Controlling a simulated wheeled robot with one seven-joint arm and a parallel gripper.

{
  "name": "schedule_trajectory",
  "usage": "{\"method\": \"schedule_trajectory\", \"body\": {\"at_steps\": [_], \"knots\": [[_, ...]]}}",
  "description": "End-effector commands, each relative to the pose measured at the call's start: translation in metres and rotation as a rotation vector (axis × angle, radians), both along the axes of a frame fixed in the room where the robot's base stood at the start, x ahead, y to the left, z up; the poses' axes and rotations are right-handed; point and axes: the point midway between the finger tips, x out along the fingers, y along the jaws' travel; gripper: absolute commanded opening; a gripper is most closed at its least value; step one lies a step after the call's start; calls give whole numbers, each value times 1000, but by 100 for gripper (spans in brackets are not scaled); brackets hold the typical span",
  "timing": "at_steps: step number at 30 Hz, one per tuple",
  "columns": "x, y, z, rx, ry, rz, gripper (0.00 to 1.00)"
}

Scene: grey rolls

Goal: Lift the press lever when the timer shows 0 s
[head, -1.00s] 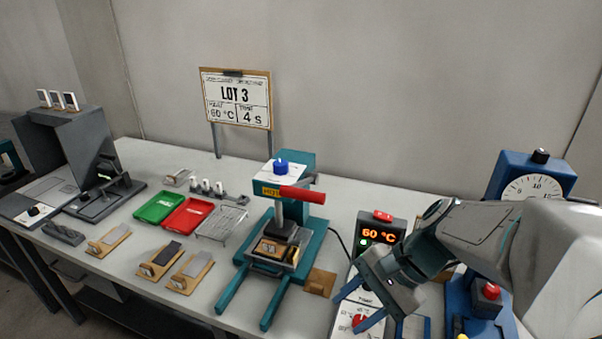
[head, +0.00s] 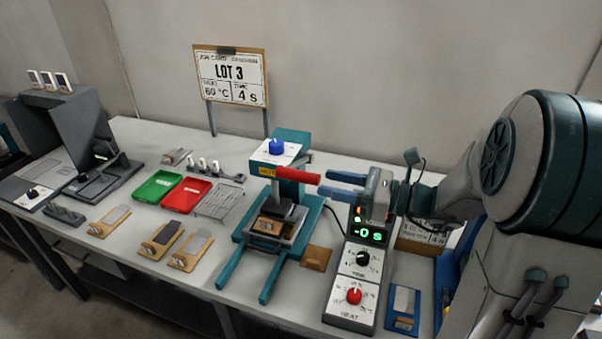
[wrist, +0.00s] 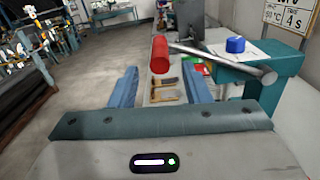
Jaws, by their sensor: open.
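The teal press (head: 292,140) stands mid-table. Its lever has a red handle (head: 298,175) on a metal rod, sticking out near level to the right. The press head is low over a small piece on the press bed (head: 275,230). The timer display (head: 367,231) on the control box reads 0 s in green, with a mark like a minus before it. My gripper (head: 323,183) is open, its blue fingers just right of the handle's end. In the wrist view the red handle (wrist: 160,54) appears ahead between the open fingers (wrist: 160,70); no contact is visible.
A job card (head: 231,77) reads Lot 3, 60 °C, 4 s. The control box has a black knob (head: 363,259) and a red knob (head: 354,296). Green (head: 157,187) and red (head: 187,195) trays and a wire rack (head: 219,201) lie left of the press.

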Motion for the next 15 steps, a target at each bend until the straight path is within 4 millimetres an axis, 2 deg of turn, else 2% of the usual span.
{"method": "schedule_trajectory", "body": {"at_steps": [1, 6, 10, 15], "knots": [[3, 11, 1, 0, 1, 5, 43], [14, 42, 1, 0, 1, 4, 43], [21, 58, 1, -1, -1, 3, 43], [25, 68, 0, -2, 0, 1, 43]]}}
